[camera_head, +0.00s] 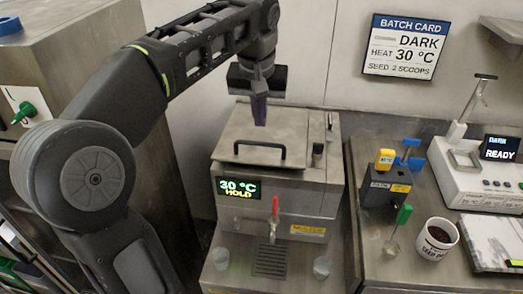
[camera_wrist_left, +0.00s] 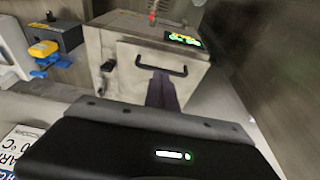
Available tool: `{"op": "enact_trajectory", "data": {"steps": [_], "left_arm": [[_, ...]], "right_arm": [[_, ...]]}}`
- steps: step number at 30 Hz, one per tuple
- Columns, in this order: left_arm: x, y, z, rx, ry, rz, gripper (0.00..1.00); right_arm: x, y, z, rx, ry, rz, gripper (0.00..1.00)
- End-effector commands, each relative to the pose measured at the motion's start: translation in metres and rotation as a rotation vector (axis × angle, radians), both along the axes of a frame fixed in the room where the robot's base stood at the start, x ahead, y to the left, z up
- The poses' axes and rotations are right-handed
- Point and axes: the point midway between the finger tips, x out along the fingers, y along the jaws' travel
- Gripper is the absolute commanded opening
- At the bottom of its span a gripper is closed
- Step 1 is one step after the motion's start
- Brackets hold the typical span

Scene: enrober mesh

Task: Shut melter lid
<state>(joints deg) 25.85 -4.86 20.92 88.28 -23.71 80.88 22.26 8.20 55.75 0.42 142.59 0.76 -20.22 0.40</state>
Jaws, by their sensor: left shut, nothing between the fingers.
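The melter (camera_head: 285,200) is a steel box with a display reading 30 °C HOLD and a red-handled tap. Its flat steel lid (camera_head: 262,130) lies level on top, with a dark bar handle (camera_head: 260,155) along the front edge. The lid (camera_wrist_left: 150,72) and handle (camera_wrist_left: 163,68) also show in the left wrist view. My left gripper (camera_head: 259,112) points down over the rear part of the lid, fingers shut and empty. In the left wrist view its fingers (camera_wrist_left: 161,92) overlap the lid; whether they touch it I cannot tell. My right gripper is out of view.
To the right, a bench holds a dark box with yellow and blue tools (camera_head: 390,180), a green-handled tool (camera_head: 399,228), a mug of dark contents (camera_head: 436,240) and a white machine reading READY (camera_head: 475,175). A batch card (camera_head: 404,46) hangs on the wall.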

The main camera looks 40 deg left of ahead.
Motion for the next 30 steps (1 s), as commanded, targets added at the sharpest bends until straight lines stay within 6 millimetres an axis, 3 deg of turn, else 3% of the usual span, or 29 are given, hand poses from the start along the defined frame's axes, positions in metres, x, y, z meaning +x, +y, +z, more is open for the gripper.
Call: {"op": "enact_trajectory", "data": {"steps": [8, 23, 24, 30], "left_arm": [[0.003, 0.002, -0.019, 0.001, -0.001, -0.001, 0.0], [0.023, 0.013, -0.108, 0.0, 0.0, -0.001, 0.0], [0.021, 0.012, -0.107, 0.002, 0.001, 0.0, 0.0], [0.019, 0.011, -0.13, 0.001, 0.0, 0.0, 0.0]], "right_arm": [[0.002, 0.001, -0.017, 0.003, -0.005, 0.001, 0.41], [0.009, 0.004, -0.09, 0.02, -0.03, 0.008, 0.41], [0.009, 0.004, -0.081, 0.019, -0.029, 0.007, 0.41], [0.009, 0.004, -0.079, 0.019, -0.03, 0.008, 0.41]]}}
